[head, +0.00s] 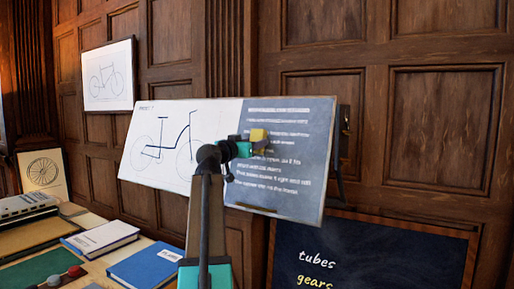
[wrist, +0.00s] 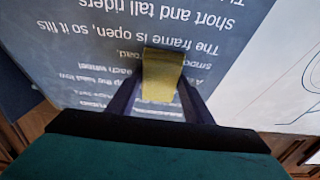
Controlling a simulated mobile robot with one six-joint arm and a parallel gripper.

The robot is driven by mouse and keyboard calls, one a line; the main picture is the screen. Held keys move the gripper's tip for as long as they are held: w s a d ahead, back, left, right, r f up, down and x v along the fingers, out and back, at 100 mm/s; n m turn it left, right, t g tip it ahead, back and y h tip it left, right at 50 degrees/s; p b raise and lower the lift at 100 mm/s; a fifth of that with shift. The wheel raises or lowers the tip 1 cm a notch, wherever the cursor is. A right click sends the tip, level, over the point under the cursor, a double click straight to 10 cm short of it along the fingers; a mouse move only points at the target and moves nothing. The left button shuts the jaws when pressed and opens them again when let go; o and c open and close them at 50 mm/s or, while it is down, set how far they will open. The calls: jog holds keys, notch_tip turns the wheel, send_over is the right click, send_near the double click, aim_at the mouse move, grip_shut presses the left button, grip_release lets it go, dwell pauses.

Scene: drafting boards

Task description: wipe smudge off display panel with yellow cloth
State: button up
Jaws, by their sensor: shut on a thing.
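The display panel (head: 318,150) is a wide tilted board. Its left part is white with a bicycle drawing, and its right part is grey-blue with lines of white text. My gripper (head: 250,146) is in front of the text part, near its left side. It is shut on the yellow cloth (head: 258,135). In the wrist view the cloth (wrist: 158,75) sits between the two dark fingers, over upside-down text on the panel (wrist: 245,60). Whether the cloth touches the panel I cannot tell. I cannot clearly make out a smudge; the cloth and gripper hide part of the text.
A table at lower left holds a blue book (head: 146,265), a white-covered book (head: 101,236), a green board (head: 46,267) and a grey device (head: 25,206). A dark chalkboard (head: 365,250) stands below the panel at right. A wood-panelled wall (head: 440,130) is behind.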

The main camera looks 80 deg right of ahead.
jog(key=shift+w+d+b, duration=0.15)
jog(key=shift+w+b, duration=0.2)
jog(key=shift+w, duration=0.3)
jog(key=shift+w+d+b, duration=0.25)
jog(key=shift+w+b, duration=0.4)
jog(key=shift+w, duration=0.15)
jog(key=shift+w+d+b, duration=0.25)
jog(key=shift+w+b, duration=0.4)
jog(key=shift+w, duration=0.15)
jog(key=shift+w+f, duration=0.1)
jog(key=w+b, duration=0.2)
jog(key=w, duration=0.1)
jog(key=shift+d, duration=0.4)
jog(key=shift+w+a, duration=0.1)
jog(key=shift+a, duration=0.05)
jog(key=shift+w+a+r, duration=0.2)
jog(key=shift+a+r, duration=0.15)
jog(key=shift+a, duration=0.5)
jog(key=shift+w+a+r, duration=0.25)
jog(key=shift+a+r, duration=0.15)
jog(key=shift+a, duration=0.5)
jog(key=shift+w+a+r, duration=0.2)
jog(key=shift+a+r, duration=0.15)
jog(key=shift+a, duration=0.5)
